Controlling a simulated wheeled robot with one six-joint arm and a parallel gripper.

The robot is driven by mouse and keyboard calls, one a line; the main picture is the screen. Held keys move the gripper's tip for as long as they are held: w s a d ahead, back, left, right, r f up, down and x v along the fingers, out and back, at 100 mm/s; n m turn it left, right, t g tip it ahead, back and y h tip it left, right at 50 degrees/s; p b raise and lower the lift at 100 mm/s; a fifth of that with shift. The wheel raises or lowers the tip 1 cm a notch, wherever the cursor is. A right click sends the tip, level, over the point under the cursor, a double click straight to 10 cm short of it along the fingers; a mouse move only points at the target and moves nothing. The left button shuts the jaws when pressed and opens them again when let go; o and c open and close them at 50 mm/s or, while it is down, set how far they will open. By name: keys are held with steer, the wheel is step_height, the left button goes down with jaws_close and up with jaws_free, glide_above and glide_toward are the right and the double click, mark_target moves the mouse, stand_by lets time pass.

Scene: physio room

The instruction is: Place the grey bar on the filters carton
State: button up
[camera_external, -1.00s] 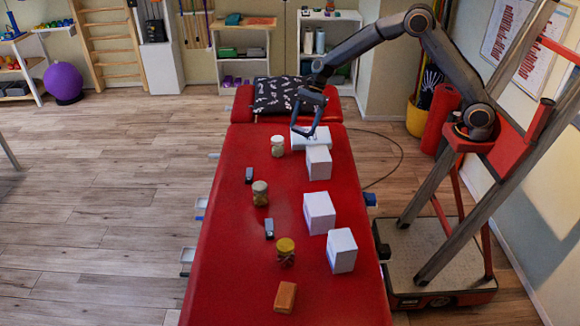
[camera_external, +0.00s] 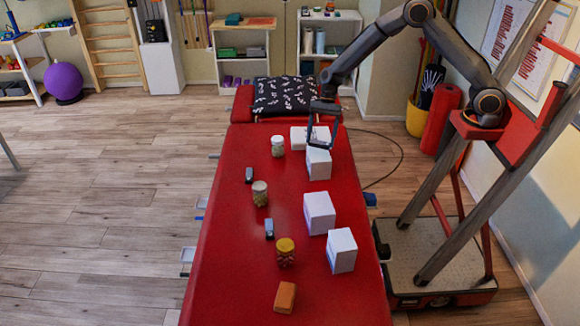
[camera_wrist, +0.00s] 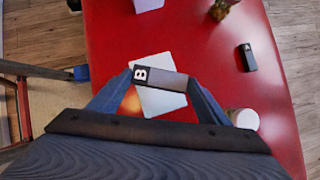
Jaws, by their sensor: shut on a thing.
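My gripper (camera_wrist: 158,80) is shut on a grey bar (camera_wrist: 170,82) with a black end marked with a white letter. In the wrist view the bar crosses in front of a white carton (camera_wrist: 163,101). In the external view my gripper (camera_external: 320,142) hangs over the far end of the red table, above that carton (camera_external: 318,164). The held bar is too small to make out there. Whether it touches the carton, I cannot tell. Two more white cartons stand nearer, one in the middle (camera_external: 319,213) and one at right (camera_external: 341,250). No carton's label is readable, so I cannot tell which is filters.
A flatter white box (camera_external: 301,138) lies just behind the gripper. Several jars stand along the middle, one with a pale lid (camera_external: 278,146). Two small dark bars (camera_external: 249,175) (camera_external: 269,229) and an orange-brown block (camera_external: 285,297) lie on the red table (camera_external: 225,270). Its left side is clear.

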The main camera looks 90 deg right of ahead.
mark_target(320, 145)
steer(key=shift+f+p, duration=0.35)
steer(key=shift+f, duration=1.35)
steer(key=shift+f, duration=0.15)
steer(key=o, duration=1)
steer(key=shift+o, duration=0.2)
steer(key=b+v, duration=0.3)
steer(key=v, duration=0.9)
steer(key=s+a+n+h, duration=0.2)
steer(key=s+a+n, duration=0.2)
steer(key=s+n, duration=0.3)
steer(key=s+a+f+n+g+h, duration=0.1)
steer(key=s+a+n+h, duration=0.1)
steer(key=s+a+n, duration=0.2)
steer(key=s+a+f+n+h, duration=0.1)
steer(key=s+a+n, duration=0.4)
steer(key=s+n, duration=0.6)
steer(key=s+h, duration=0.1)
steer(key=s, duration=0.4)
